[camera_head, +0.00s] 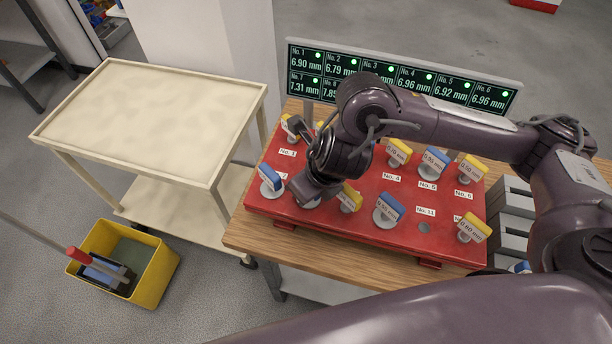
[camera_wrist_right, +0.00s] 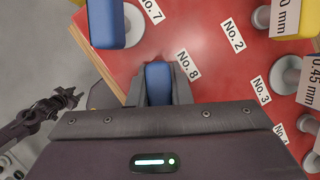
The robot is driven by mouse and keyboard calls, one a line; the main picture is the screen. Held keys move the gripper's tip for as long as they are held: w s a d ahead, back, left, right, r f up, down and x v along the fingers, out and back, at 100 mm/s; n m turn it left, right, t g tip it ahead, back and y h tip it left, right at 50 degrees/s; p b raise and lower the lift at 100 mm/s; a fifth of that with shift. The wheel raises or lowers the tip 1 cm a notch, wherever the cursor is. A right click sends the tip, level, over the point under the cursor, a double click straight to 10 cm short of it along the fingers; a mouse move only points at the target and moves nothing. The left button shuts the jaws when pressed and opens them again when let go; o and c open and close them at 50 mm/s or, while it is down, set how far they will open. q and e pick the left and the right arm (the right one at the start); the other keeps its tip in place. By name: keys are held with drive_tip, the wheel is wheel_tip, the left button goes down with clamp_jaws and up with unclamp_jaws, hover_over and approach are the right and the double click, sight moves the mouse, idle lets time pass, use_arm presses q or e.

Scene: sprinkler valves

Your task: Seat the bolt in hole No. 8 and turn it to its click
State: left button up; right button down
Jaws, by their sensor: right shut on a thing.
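My right gripper (camera_head: 312,196) reaches down over the near left part of the red board (camera_head: 335,228). It is shut on a bolt with a blue handle (camera_wrist_right: 158,84), which shows between the fingers in the right wrist view. The "No. 8" label (camera_wrist_right: 189,65) lies just beside the fingers. The bolt's lower end and hole No. 8 are hidden under the gripper, so I cannot tell how deep the bolt sits. At the left edge of the right wrist view, what looks like my left gripper (camera_wrist_right: 68,98) hangs off the board, too small to read.
A blue-handled bolt (camera_head: 270,178) stands at No. 7, left of my gripper, and a yellow-handled one (camera_head: 350,198) stands close right. Hole No. 11 (camera_head: 424,228) is empty. A display (camera_head: 390,77) stands behind. A cream cart (camera_head: 160,110) and yellow bucket (camera_head: 155,283) are left.

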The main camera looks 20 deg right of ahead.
drive_tip(key=c, duration=1.6)
unclamp_jaws()
drive_tip(key=shift+b, duration=0.35)
use_arm(q)
drive_tip(key=shift+r, duration=0.15)
use_arm(e)
drive_tip(key=o, duration=0.3)
use_arm(q)
drive_tip(key=shift+r, duration=0.1)
use_arm(e)
drive_tip(key=shift+o, duration=0.2)
wheel_tip(320, 180, up, 9)
drive_tip(key=p, duration=0.8)
drive_tip(key=shift+r+p, duration=0.1)
drive_tip(key=shift+p, duration=0.3)
use_arm(q)
wheel_tip(320, 180, up, 8)
drive_tip(key=shift+r, duration=0.25)
